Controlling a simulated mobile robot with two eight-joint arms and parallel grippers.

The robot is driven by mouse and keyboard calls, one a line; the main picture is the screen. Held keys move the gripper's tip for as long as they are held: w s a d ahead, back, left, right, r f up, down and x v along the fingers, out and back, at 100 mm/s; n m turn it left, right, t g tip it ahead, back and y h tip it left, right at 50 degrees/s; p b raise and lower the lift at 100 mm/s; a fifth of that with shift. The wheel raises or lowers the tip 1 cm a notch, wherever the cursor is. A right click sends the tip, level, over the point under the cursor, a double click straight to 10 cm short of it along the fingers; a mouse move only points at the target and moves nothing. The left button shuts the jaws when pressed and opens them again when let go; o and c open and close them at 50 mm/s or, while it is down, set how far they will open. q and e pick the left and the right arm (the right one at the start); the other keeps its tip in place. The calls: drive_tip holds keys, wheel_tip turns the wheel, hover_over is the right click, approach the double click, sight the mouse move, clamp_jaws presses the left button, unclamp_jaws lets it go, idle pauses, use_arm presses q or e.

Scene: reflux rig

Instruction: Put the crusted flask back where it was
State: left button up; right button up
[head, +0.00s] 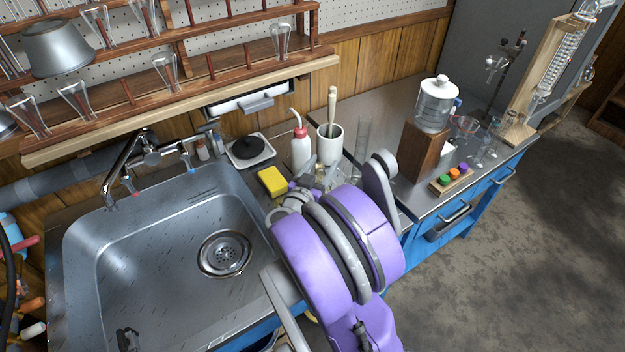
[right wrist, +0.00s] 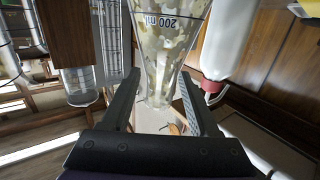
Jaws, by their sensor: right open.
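The crusted flask (right wrist: 165,45) fills the upper middle of the right wrist view, clear glass with pale and olive blotches and an upside-down "200 ml" mark. Its narrowing part lies between the two fingers of my right gripper (right wrist: 160,88), which is open with a gap beside the glass. In the head view my purple right arm hides most of the gripper and the flask; a bit of glass (head: 329,176) shows behind the wrist, on the counter right of the sink.
A wooden block (head: 424,152) stands right. The sink (head: 150,260) is left, with a drying rack above.

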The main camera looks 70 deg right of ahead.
drive_tip(key=a, duration=1)
drive_tip(key=shift+w+a+r, duration=0.2)
drive_tip(key=shift+w+r, duration=0.05)
drive_tip(key=shift+r, duration=0.05)
drive_tip(key=shift+w, duration=0.1)
